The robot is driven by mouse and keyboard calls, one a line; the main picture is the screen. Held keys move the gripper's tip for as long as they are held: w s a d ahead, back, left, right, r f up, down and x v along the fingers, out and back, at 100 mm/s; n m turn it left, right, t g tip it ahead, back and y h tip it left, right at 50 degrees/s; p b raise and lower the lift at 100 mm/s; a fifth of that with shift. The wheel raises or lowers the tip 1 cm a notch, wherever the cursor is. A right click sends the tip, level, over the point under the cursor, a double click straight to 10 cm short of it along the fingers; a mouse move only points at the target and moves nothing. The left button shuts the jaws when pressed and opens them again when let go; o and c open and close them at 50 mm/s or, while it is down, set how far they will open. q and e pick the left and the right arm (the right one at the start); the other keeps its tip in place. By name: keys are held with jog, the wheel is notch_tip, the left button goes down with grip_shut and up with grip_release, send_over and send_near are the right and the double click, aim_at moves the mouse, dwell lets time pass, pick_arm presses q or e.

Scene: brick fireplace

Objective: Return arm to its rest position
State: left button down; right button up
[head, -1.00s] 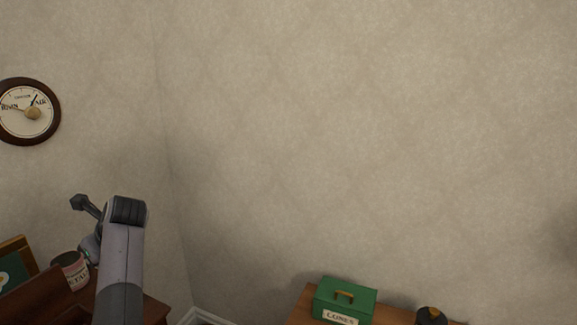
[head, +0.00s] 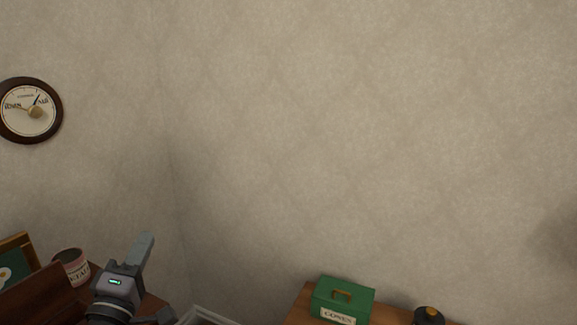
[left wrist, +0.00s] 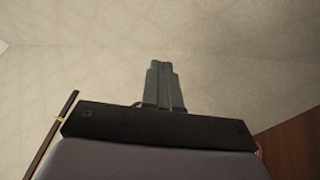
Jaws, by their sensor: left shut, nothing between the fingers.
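My left gripper (head: 145,241) shows at the lower left of the head view, with its grey fingers pointing up and slightly right. It is in front of the dark wooden furniture in the corner. In the left wrist view its fingers (left wrist: 163,84) are pressed together with nothing between them, against a plain pale wall. Most of my left arm is below the frame. My right gripper is in neither view.
A pink-labelled tin (head: 71,267) and a framed picture (head: 14,270) stand left of the gripper. A round dial (head: 30,122) hangs on the wall. A green box (head: 342,299) and a dark round-topped object (head: 429,316) are at the lower right. The space before the wall is open.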

pick_arm(q)
jog(key=s+d+f+m+g+h, duration=0.2)
jog(key=s+d+f+m+g, duration=0.25)
jog(key=f+m, duration=0.2)
jog(key=s+d+f+m+g+h, duration=0.35)
jog(key=s+f+m+g, duration=0.2)
jog(key=f, duration=0.25)
jog(key=s+a+f+m+g+y, duration=0.25)
jog(key=s+f+g, duration=0.2)
jog(key=s, duration=0.65)
jog(key=s+a+f+m+g+y, duration=0.1)
jog(key=s+f+m+g+y, duration=0.25)
jog(key=s, duration=0.65)
jog(key=w+d+f+n+t+h+p, duration=0.1)
jog(key=w+d+f+t+h+p, duration=0.1)
jog(key=w+f+t, duration=0.4)
jog(key=shift+d+f, duration=0.6)
jog(key=shift+f, duration=0.85)
